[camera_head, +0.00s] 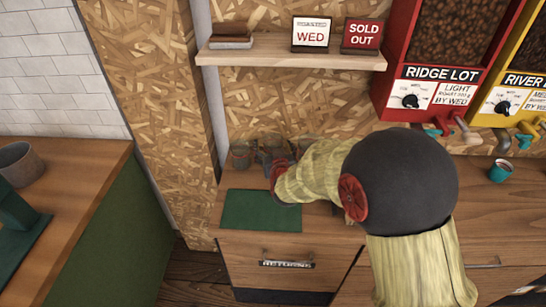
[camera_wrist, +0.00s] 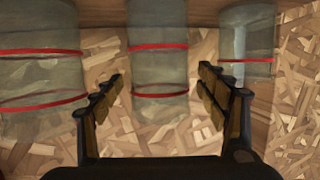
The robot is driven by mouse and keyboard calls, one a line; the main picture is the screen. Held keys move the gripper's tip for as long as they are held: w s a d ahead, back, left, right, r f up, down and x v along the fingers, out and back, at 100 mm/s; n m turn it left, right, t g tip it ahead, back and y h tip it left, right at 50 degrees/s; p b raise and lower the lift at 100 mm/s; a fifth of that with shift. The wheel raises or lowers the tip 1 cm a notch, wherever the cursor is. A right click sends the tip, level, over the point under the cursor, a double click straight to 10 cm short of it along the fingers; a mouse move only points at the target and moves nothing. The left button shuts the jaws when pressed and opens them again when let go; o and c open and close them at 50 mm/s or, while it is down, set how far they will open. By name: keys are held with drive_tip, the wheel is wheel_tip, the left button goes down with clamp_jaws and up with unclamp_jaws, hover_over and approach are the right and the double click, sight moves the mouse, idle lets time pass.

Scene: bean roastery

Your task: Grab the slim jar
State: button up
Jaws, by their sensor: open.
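Three clear glass jars with red bands stand side by side in the wrist view. The middle jar (camera_wrist: 158,70) is narrow and tall, the left jar (camera_wrist: 40,75) is much wider, and the right jar (camera_wrist: 246,35) is narrow but shorter. I take the middle one as the slim jar. My gripper (camera_wrist: 162,82) is open, with its fingertips to either side of the middle jar and visible gaps on both sides. In the head view my gripper (camera_head: 276,168) reaches the jars at the back of the counter and partly hides them.
A green mat (camera_head: 261,210) lies on the counter (camera_head: 335,230) in front of the jars. A shelf (camera_head: 290,53) with two signs hangs above. Red (camera_head: 440,95) and yellow (camera_head: 515,100) bean dispensers stand right, with a teal cup (camera_head: 501,171) below. The chipboard wall is close behind the jars.

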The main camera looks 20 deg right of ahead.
drive_tip(key=shift+c, duration=0.2)
drive_tip(key=c, duration=1.3)
drive_tip(key=shift+r, duration=0.1)
drive_tip(key=shift+c, duration=0.2)
